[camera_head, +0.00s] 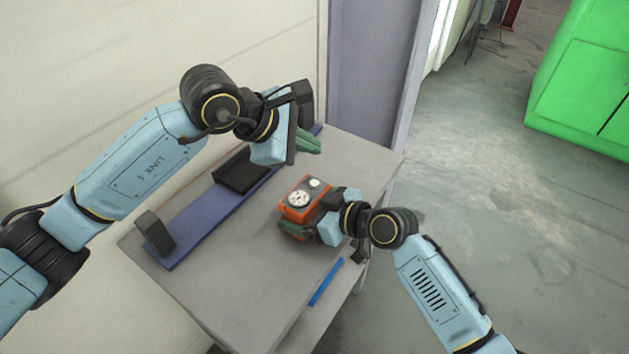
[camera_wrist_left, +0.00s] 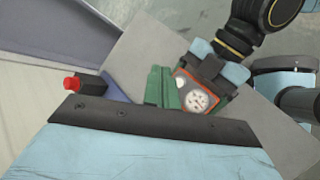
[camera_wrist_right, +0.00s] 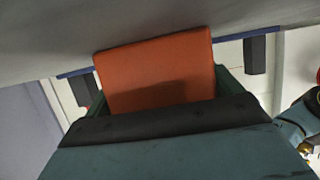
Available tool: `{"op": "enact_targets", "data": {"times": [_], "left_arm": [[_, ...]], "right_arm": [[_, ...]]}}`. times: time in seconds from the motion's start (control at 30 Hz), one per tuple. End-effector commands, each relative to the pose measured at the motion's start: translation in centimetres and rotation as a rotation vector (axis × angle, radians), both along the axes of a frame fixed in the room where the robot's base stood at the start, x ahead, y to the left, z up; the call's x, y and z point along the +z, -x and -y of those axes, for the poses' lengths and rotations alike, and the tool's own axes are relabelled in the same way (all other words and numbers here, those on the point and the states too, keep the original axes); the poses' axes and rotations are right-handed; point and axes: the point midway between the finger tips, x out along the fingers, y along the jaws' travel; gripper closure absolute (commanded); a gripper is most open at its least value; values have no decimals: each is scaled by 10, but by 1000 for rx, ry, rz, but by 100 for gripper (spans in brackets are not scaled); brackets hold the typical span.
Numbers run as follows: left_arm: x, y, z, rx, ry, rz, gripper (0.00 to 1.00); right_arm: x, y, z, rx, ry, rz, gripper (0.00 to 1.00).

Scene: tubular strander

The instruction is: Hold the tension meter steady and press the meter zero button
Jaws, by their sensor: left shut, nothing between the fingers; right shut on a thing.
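The tension meter (camera_head: 291,212) is an orange box with a white dial and a smaller pale round part on its top face. My right gripper (camera_head: 294,231) is shut on it at the right of the table; its orange side fills the middle of the right wrist view (camera_wrist_right: 155,75). My left gripper (camera_head: 309,142) is shut and empty above the table's far end, apart from the meter. In the left wrist view its green fingers (camera_wrist_left: 160,88) appear beside the meter (camera_wrist_left: 197,95). A red button (camera_wrist_left: 72,84) on a black block shows there; I cannot tell which part is the zero button.
A blue rail (camera_head: 205,213) with black end blocks and a dark middle block (camera_head: 241,172) lies along the grey table (camera_head: 250,290). A blue strip (camera_head: 326,283) lies near the front edge. A green cabinet (camera_head: 585,75) stands far right.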

Motion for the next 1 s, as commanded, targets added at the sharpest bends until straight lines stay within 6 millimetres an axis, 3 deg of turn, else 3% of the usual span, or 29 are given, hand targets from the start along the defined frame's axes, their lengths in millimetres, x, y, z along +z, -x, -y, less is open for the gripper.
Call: {"op": "enact_targets", "data": {"times": [0.2, 0.4, 1.0], "left_arm": [[-33, 1, 0, 0, 0, -4, 100], [-53, 0, 0, -1, -2, -1, 100], [-60, 0, 0, -1, 0, 1, 100]], "right_arm": [[0, 0, 0, 0, -1, 0, 44], [0, 0, 0, 0, -1, 0, 44], [0, 0, 0, 1, -2, 0, 44]]}}
